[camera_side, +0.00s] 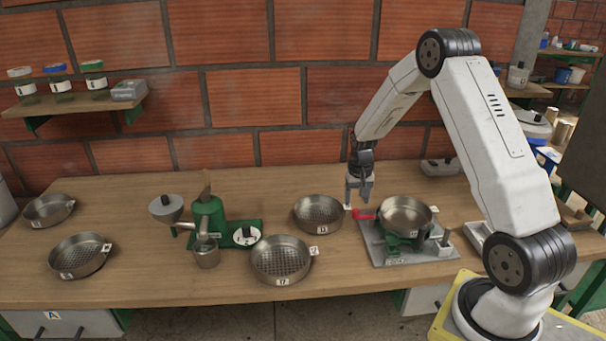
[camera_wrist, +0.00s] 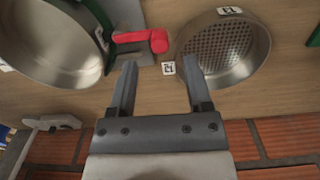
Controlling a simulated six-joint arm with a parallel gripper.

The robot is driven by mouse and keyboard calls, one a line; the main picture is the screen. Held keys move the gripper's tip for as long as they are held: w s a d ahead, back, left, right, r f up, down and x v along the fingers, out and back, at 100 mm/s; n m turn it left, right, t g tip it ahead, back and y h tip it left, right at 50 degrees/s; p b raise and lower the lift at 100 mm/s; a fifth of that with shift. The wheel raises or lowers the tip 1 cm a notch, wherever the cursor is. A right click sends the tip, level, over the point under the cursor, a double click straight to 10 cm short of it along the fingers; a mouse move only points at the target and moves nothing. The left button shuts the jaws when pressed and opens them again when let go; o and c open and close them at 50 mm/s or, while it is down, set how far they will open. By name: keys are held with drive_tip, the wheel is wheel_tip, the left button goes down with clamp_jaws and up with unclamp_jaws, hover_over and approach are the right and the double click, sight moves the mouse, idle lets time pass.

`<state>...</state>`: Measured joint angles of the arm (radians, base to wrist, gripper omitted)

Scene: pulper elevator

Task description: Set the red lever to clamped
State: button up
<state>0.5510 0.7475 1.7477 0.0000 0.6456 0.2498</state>
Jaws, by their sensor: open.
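The red lever (camera_side: 362,214) sticks out from the left side of a grey-based fixture (camera_side: 384,259) with green parts. A steel pan (camera_side: 405,211) sits on the fixture. In the wrist view the red lever (camera_wrist: 150,40) lies just beyond my gripper's fingertips, between the pan (camera_wrist: 62,50) and a perforated sieve (camera_wrist: 222,48). My gripper (camera_side: 359,196) points down above and slightly behind the lever. In the wrist view my gripper (camera_wrist: 160,70) has its two fingers spread, with nothing between them. I see no contact with the lever.
A sieve labelled 13 (camera_side: 319,212) stands close left of the lever. Another sieve labelled 17 (camera_side: 281,262) is nearer the front. A green pulper (camera_side: 208,220) stands further left, with more sieves beyond. A brick wall (camera_side: 250,100) bounds the back.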

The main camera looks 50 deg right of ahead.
drive_tip(key=shift+r, duration=1.8)
drive_tip(key=shift+a+r, duration=0.2)
drive_tip(key=shift+a, duration=0.3)
drive_tip(key=s+a+r+n+t, duration=0.1)
drive_tip(key=s+a+n, duration=0.3)
drive_tip(key=a, duration=0.7)
drive_tip(key=s+a+r+n+t, duration=0.1)
drive_tip(key=s+a+r+n, duration=0.3)
drive_tip(key=s+a, duration=0.3)
drive_tip(key=a+n, duration=0.1)
drive_tip(key=a, duration=0.4)
drive_tip(key=shift+s+a+r+t, duration=0.2)
drive_tip(key=shift+s+t, duration=0.1)
